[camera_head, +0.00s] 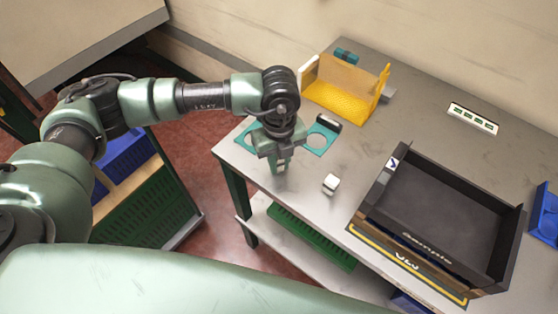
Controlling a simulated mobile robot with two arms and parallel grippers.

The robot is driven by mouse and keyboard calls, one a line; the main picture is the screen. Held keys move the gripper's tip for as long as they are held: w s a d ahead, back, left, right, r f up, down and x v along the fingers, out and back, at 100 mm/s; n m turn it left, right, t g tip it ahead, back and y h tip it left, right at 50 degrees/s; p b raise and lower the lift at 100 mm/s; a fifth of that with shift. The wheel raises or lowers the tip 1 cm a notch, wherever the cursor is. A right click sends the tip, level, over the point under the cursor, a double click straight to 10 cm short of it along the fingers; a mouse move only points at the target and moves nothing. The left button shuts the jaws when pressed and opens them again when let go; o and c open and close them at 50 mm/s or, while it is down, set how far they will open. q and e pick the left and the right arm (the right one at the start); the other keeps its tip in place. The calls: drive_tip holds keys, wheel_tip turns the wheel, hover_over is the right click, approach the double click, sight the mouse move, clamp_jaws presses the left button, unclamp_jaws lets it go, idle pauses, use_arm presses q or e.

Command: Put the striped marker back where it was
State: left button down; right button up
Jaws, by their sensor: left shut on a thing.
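My left gripper (280,167) points down above the near left corner of the grey table (330,220). Whether the marker touches the table is hard to tell. My right gripper is out of view.
A small white block (331,184) lies right of the gripper. A yellow open holder (342,92) stands behind. A dark tray (455,195) fills the right side, with a blue bin (545,213) beyond. A white strip (473,118) lies at the back right.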

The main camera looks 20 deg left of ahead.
use_arm(q)
drive_tip(key=shift+f, duration=0.2)
drive_tip(key=c, duration=0.8)
unclamp_jaws()
drive_tip(key=shift+c, duration=0.2)
drive_tip(key=shift+r, duration=0.15)
drive_tip(key=shift+r+p, duration=2.15)
drive_tip(key=shift+r, duration=1.8)
